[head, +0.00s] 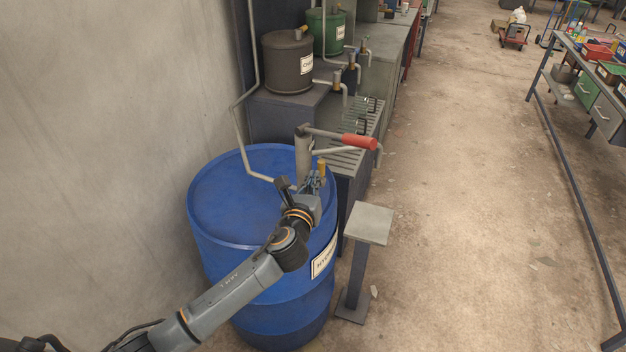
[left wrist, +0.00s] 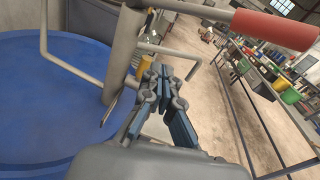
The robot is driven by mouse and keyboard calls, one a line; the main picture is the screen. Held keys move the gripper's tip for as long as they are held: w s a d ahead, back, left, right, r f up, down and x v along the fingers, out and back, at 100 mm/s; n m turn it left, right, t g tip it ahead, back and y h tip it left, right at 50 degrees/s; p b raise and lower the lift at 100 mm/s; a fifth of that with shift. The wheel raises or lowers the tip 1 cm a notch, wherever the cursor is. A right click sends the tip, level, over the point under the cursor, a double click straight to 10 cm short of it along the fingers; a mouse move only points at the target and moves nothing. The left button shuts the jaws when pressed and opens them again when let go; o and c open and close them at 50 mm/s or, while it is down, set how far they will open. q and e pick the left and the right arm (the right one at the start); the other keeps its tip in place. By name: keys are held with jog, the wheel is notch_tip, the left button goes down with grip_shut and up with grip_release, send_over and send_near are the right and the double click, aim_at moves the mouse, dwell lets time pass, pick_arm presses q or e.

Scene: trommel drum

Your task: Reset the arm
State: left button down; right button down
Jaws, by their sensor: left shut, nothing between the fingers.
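My left arm reaches in from the lower left of the head view, over the blue drum (head: 235,200). My left gripper (head: 316,178) is beside the hand pump's upright grey barrel (head: 303,158), below its crank with the red grip (head: 359,142). In the left wrist view my left gripper (left wrist: 166,72) has its fingertips together and holds nothing. The red grip (left wrist: 275,30) shows there at the upper right, apart from the fingers. The pump barrel (left wrist: 121,50) stands left of the fingers. My right gripper is not in view.
A small grey stand (head: 369,223) is right of the drum. Behind are a dark canister (head: 288,62), a green canister (head: 326,33) and a slatted grate (head: 352,148). A wall (head: 110,130) is at left. The floor (head: 470,200) is mostly clear toward the right workbench (head: 595,85).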

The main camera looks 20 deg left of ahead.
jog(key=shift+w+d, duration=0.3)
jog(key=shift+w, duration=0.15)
